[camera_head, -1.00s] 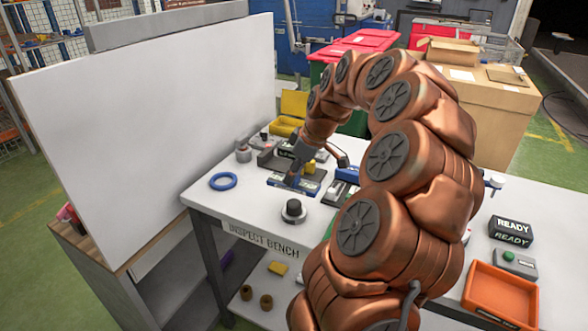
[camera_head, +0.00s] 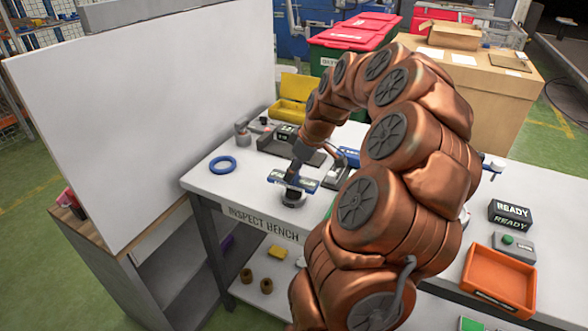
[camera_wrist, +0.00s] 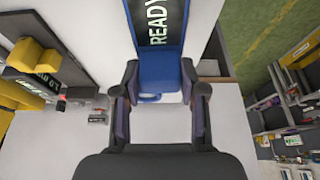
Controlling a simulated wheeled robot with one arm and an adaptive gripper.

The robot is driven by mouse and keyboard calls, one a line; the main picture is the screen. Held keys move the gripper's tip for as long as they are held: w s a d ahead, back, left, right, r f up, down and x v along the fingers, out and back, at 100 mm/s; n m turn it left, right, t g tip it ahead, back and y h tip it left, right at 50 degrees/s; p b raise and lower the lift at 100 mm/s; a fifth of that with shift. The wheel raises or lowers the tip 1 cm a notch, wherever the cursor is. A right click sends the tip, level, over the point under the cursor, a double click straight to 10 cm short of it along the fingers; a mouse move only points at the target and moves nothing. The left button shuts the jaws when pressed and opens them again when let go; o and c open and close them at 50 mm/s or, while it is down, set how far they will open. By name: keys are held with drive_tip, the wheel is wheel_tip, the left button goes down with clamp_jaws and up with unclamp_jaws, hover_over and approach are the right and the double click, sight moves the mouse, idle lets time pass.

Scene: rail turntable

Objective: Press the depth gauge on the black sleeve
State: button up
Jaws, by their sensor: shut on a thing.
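The depth gauge (camera_head: 310,184) is blue with a dark display strip. In the wrist view the gauge (camera_wrist: 158,70) shows a screen reading READY. My gripper (camera_head: 298,166) is shut on it; in the wrist view the two fingers (camera_wrist: 161,88) flank its blue body. I cannot tell whether gauge and sleeve touch. The sleeve is hidden in the wrist view.
A blue ring (camera_head: 222,165) lies on the white inspect bench (camera_head: 212,188). A yellow bin (camera_head: 290,108) and a grey device (camera_head: 243,134) are behind. A READY display (camera_head: 510,214), green-button box (camera_head: 513,246) and orange tray (camera_head: 498,282) are at right. A white panel (camera_head: 140,110) rises at left.

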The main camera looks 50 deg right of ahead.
drive_tip(key=shift+f+b, duration=0.45)
drive_tip(key=shift+f, duration=0.05)
idle(0.9)
drive_tip(key=shift+f+b, duration=0.15)
drive_tip(key=shift+b, duration=0.35)
idle(1.9)
idle(0.6)
drive_tip(key=shift+r, duration=3.6)
